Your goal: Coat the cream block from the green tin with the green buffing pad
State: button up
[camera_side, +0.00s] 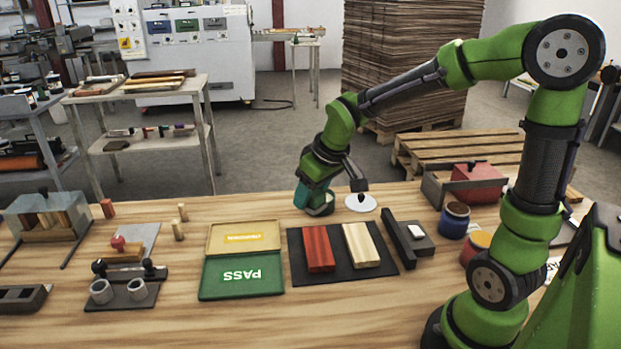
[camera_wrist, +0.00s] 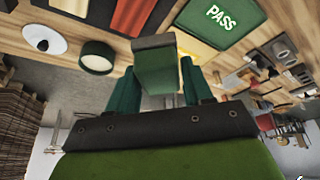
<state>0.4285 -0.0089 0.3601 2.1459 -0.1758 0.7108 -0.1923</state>
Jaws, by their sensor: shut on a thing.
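The cream block (camera_side: 361,245) lies on a black mat (camera_side: 345,273), to the right of a red block (camera_side: 318,248). My gripper (camera_side: 314,196) is low behind the mat. In the wrist view my gripper (camera_wrist: 162,85) is shut on the green buffing pad (camera_wrist: 155,68), which sticks out between the fingers. The round green tin (camera_wrist: 97,57) sits on the table just beside the pad; in the side view it (camera_side: 322,210) is partly hidden by my gripper. I cannot tell whether pad and tin touch.
A white disc with a dark knob (camera_side: 361,203) lies right of the tin. A green PASS tray (camera_side: 241,277) is left of the mat. A dark bar (camera_side: 400,244), a blue tin (camera_side: 454,221) and a red tin (camera_side: 474,248) stand to the right.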

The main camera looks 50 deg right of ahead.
jog(key=shift+w+d+f, duration=1.65)
jog(key=shift+w+d, duration=1.15)
jog(key=shift+d, duration=1.85)
jog(key=shift+w+d+f, duration=1.65)
jog(key=shift+w+d, duration=1.1)
jog(key=shift+d, duration=1.9)
jog(key=shift+n, duration=0.4)
jog(key=shift+f, duration=2.65)
jog(key=shift+s+f, duration=0.1)
jog(key=shift+f, duration=0.7)
notch_tip(320, 180, up, 7)
jog(key=shift+r, duration=0.2)
